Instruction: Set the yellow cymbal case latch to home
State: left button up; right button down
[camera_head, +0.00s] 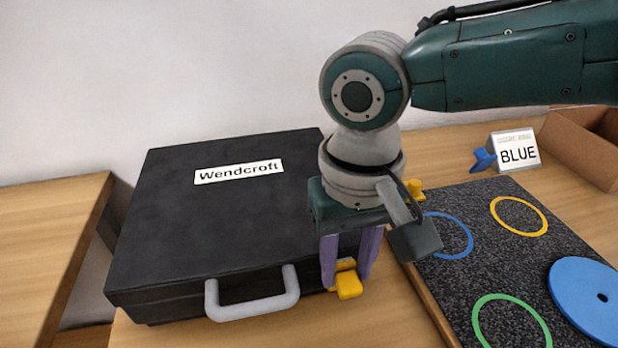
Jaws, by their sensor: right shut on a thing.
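A black case (200,225) labelled "Wendcroft" (239,171) lies closed on the table, its grey handle (252,308) facing the front. A yellow latch (348,282) shows at the case's front right corner. My right gripper (347,280) comes down from above with its purple fingers on either side of the latch, shut on it. The fingers and wrist hide part of the case's right side. Another yellow piece (415,189) shows behind my wrist, partly hidden. My left gripper is not in view.
A dark speckled board (463,285) at the right bears blue, yellow and green rings and a blue disc (588,297). Behind it stand a "BLUE" sign (517,152), a blue object (484,159) and a brown box (585,140). A gap separates the tables at left.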

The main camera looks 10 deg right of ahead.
jog(key=shift+w+f+g+b, duration=0.2)
jog(key=shift+w+g+b, duration=0.2)
jog(key=shift+b, duration=0.3)
jog(key=shift+r+g, duration=0.2)
jog(key=shift+g, duration=0.1)
jog(key=c, duration=0.6)
grip_release()
jog(key=shift+o, duration=0.2)
jog(key=shift+r, duration=0.1)
notch_tip(320, 180, up, 10)
jog(key=w, duration=0.1)
jog(key=shift+p, duration=0.4)
jog(key=shift+w, duration=0.1)
